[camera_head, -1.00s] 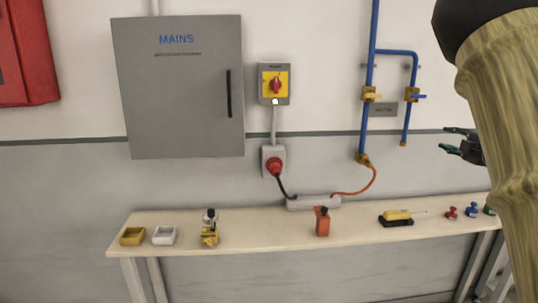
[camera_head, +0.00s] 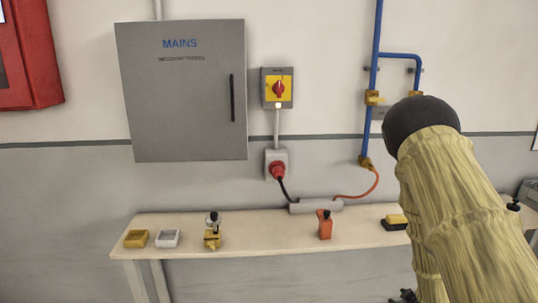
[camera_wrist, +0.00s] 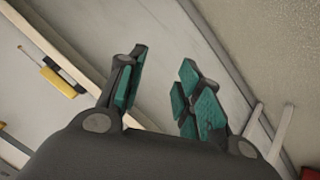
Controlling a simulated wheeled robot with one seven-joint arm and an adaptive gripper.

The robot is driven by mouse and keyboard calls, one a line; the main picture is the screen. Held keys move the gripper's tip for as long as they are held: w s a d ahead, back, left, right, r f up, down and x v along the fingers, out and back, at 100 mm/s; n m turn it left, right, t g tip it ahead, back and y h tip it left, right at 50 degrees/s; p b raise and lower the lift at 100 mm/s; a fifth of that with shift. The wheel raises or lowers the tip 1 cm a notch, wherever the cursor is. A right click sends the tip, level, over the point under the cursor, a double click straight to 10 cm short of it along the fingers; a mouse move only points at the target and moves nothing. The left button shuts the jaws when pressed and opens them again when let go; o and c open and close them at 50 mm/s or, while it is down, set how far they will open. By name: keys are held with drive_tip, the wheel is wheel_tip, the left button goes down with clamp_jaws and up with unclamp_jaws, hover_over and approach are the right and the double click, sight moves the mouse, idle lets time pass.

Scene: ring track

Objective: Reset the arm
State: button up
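My arm, in a pale yellow sleeve with a black rounded joint, fills the right of the head view. My gripper (camera_wrist: 163,65) shows in the wrist view with its two teal-padded fingers spread apart and nothing between them. In the head view only a small dark part, probably of my gripper, shows at the bottom edge beside the sleeve. The gripper is not seen touching anything.
The bench (camera_head: 275,232) holds a yellow tray (camera_head: 136,239), a white tray (camera_head: 167,238), a yellow device (camera_head: 212,238), an orange item (camera_head: 325,229) and a yellow-and-black tool (camera_head: 396,222).

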drive_tip(key=s+a+f+m+g, duration=0.2)
drive_tip(key=s+a+f, duration=0.3)
drive_tip(key=s+f, duration=0.3)
drive_tip(key=s+a+f+m+g, duration=0.25)
drive_tip(key=s+a+f, duration=0.3)
drive_tip(key=s, duration=0.55)
drive_tip(key=s+a+f+g, duration=0.1)
drive_tip(key=s+a, duration=0.2)
drive_tip(key=s, duration=0.4)
drive_tip(key=s+a+f+m+g+p, duration=0.1)
drive_tip(key=s+a+g, duration=0.1)
drive_tip(key=s, duration=0.5)
drive_tip(key=s+a+f+m+g+y, duration=0.1)
drive_tip(key=s+a+f+g, duration=0.1)
drive_tip(key=s+a, duration=0.2)
drive_tip(key=s, duration=0.3)
drive_tip(key=shift+s, duration=0.15)
